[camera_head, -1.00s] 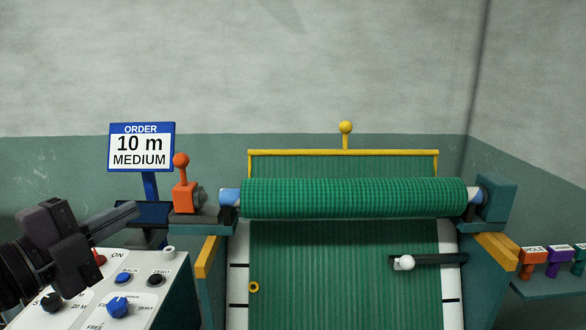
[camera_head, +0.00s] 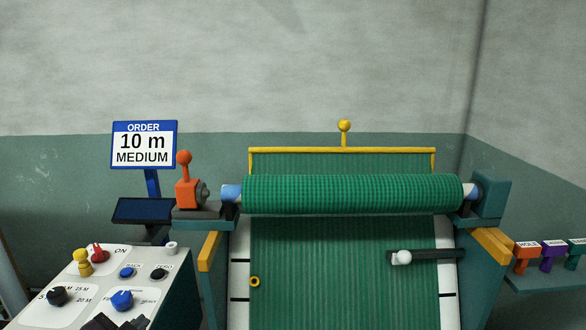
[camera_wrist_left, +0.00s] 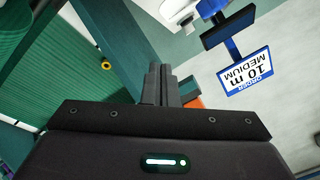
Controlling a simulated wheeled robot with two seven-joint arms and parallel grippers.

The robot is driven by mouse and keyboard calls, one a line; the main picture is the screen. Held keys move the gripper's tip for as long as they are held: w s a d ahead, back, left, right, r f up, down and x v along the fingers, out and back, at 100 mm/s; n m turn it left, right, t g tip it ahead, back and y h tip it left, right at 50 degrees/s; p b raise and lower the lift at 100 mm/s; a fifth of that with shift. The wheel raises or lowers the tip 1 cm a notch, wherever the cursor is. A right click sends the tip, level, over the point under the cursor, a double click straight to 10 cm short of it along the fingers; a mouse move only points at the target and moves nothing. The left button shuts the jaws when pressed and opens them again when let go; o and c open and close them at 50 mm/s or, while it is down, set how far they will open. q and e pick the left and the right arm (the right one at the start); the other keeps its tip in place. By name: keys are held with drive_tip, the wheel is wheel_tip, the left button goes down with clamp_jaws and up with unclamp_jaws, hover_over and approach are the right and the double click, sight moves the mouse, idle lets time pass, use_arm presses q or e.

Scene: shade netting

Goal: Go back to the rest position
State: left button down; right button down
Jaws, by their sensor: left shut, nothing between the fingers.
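My left gripper (camera_head: 118,322) shows only as a dark piece at the bottom edge of the head view, low in front of the control panel (camera_head: 172,300). In the left wrist view its two fingers (camera_wrist_left: 160,72) are together with nothing between them. The wrist view is turned and shows the green netting (camera_wrist_left: 62,55) at the left and the order sign (camera_wrist_left: 248,72) at the right. The fingers appear clear of the things around them. My right gripper is not in view.
The netting roll (camera_head: 350,194) lies across the machine behind a white-knobbed slider (camera_head: 402,257). An orange lever (camera_head: 185,190) stands at its left.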

use_arm(q)
drive_tip(key=s+d+f+n+g, duration=0.3)
drive_tip(key=s+d+f+g, duration=0.15)
drive_tip(key=s+f, duration=0.4)
drive_tip(key=s+d+f+n+g, duration=0.3)
drive_tip(key=s+f+g, duration=0.2)
drive_tip(key=s+f, duration=0.3)
wheel_tip(320, 180, down, 30)
drive_tip(key=s+g, duration=0.1)
drive_tip(key=g, duration=0.1)
drive_tip(key=s+a+f, duration=0.3)
drive_tip(key=s+f, duration=1.6)
drive_tip(key=s, duration=0.1)
drive_tip(key=shift+s+m+g, duration=0.2)
drive_tip(key=shift+m+g, duration=0.1)
drive_tip(key=shift+g, duration=0.15)
